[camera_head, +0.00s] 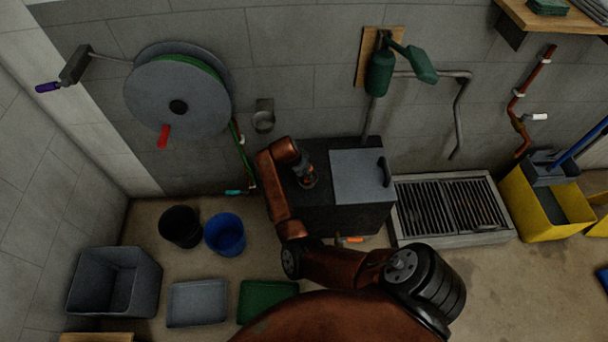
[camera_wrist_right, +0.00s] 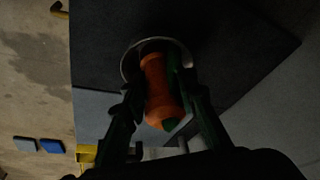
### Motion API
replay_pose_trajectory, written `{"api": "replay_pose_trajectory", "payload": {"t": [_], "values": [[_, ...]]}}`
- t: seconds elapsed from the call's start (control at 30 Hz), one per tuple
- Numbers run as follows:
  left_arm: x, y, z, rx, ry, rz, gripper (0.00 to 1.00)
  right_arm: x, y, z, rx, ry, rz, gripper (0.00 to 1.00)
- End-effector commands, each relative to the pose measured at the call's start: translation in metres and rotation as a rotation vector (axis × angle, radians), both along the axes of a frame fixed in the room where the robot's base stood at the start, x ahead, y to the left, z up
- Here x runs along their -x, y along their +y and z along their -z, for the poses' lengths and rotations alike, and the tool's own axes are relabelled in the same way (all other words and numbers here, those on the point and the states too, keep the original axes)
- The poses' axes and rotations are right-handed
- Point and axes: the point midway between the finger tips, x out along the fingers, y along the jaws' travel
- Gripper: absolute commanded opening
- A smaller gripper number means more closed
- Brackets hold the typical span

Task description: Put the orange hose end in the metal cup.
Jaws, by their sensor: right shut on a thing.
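My right gripper (camera_head: 307,181) is over the dark box top, left of its grey lid. In the right wrist view its fingers (camera_wrist_right: 160,95) are shut on the orange hose end (camera_wrist_right: 158,88), with a bit of green at its lower end. A round metal rim (camera_wrist_right: 125,65), which looks like a cup's rim, shows around the far part of the orange end against the dark box. I cannot tell how deep the end sits in it. A small metal cup-like holder (camera_head: 263,121) is on the wall. My left gripper is not in view.
The hose reel (camera_head: 165,90) with green hose hangs on the wall; its hose runs down behind my arm. The dark box (camera_head: 345,218) has a grey lid (camera_head: 357,172). Buckets (camera_head: 225,234) and trays stand left; a floor grate (camera_head: 452,207) and yellow bucket (camera_head: 530,215) stand right.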

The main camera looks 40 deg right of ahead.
Motion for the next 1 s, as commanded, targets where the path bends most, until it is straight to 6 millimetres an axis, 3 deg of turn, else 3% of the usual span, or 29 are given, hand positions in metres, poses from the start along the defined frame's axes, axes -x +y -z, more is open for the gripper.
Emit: {"api": "replay_pose_trajectory", "payload": {"t": [0.53,0.57,0.6,0.67,1.0], "values": [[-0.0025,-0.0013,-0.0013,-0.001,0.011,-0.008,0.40,-0.0008,0.0012,0.0065,0.000,0.000,-0.002,0.00],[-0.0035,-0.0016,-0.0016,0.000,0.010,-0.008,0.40,-0.0006,0.0013,0.0069,-0.001,0.001,-0.002,0.27],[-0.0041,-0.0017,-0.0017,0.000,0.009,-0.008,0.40,-0.0006,0.0013,0.0067,-0.001,-0.001,-0.001,0.30],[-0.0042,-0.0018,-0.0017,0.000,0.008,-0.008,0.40,-0.0005,0.0013,0.0067,-0.001,0.000,-0.001,0.34],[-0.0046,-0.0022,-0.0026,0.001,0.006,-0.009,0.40,-0.0008,0.0013,0.0022,-0.001,-0.001,-0.001,0.34]]}}
